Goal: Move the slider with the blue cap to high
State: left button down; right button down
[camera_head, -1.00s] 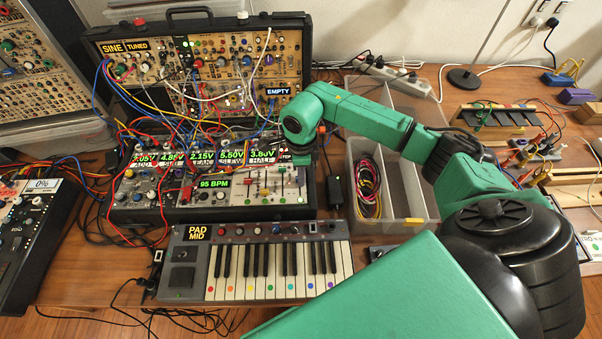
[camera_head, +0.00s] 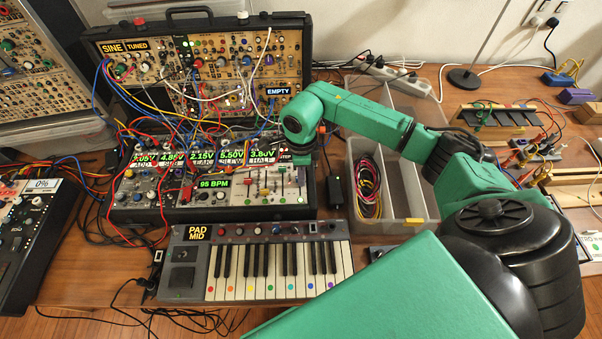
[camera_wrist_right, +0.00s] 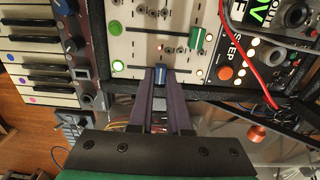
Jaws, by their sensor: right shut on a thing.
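The slider with the blue cap (camera_wrist_right: 161,73) is on a pale panel (camera_wrist_right: 130,48) of the synth case. In the right wrist view its cap sits between the fingertips of my right gripper (camera_wrist_right: 161,80), which is shut on it. Another slider with a green cap (camera_wrist_right: 196,38) stands beside it, farther right in that view. In the head view my right gripper (camera_head: 301,174) reaches down at the right end of the lower case (camera_head: 210,213). The blue cap is hard to make out there. My left gripper is not in view.
A keyboard (camera_head: 270,290) lies in front of the case. A red patch cable (camera_wrist_right: 240,55) loops near the gripper in the wrist view. More cables crowd the case's left side. A divided bin (camera_head: 416,212) with coiled cables stands to the right, under my right arm.

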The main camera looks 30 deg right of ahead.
jog(key=shift+r, duration=0.1)
jog(key=shift+w, duration=0.25)
jog(key=w+b, duration=0.1)
jog(key=w+d+b, duration=0.1)
jog(key=w+b, duration=0.1)
jog(key=shift+d+f, duration=0.2)
jog(key=shift+d, duration=0.1)
jog(key=shift+r, duration=0.3)
jog(key=c, duration=0.8)
grip_release()
jog(key=shift+f, duration=0.1)
jog(key=shift+c, duration=0.2)
notch_tip(320, 180, up, 15)
jog(key=b, duration=0.2)
jog(key=shift+f, duration=0.2)
